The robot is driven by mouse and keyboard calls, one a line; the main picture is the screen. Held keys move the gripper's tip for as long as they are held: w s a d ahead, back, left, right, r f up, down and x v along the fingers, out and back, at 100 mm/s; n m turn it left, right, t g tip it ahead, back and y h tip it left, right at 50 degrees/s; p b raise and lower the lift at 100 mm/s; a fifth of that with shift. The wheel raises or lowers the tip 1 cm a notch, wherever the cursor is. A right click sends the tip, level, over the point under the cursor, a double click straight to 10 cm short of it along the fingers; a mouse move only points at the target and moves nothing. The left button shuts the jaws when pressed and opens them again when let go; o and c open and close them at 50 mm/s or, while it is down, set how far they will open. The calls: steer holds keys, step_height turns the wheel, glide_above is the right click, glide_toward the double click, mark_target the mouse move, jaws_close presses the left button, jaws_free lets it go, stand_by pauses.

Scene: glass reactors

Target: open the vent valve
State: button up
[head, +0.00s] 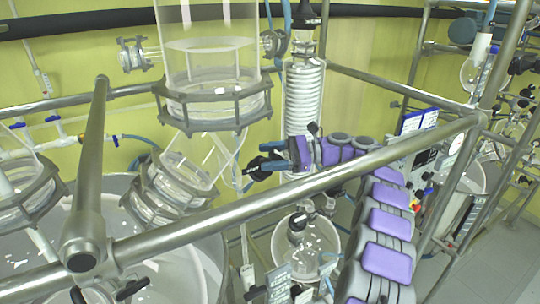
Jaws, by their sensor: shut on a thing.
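My gripper (264,158) is at the middle of the head view, reaching left from the end of my purple and grey arm. Its dark fingers are closed around a small dark fitting, which appears to be the handle of the vent valve (254,172). The fingers cover most of the valve, so the handle's angle cannot be told. The valve sits below and right of the large glass cylinder (212,68) and left of the white coiled condenser (303,95).
A flanged glass joint (165,190) is left of my gripper. A round glass vessel (300,245) is below. Open floor (500,265) shows at lower right.

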steer(key=shift+n+g+h, duration=0.3)
steer(key=shift+n+g, duration=0.3)
steer(key=shift+n, duration=0.4)
steer(key=o, duration=0.7)
steer(key=shift+o, duration=1.3)
steer(key=shift+w+d, duration=0.1)
steer(key=shift+w, duration=0.05)
steer(key=shift+s+r+m+t, duration=0.1)
steer(key=shift+s+m+t, duration=0.15)
steer(key=shift+m, duration=0.35)
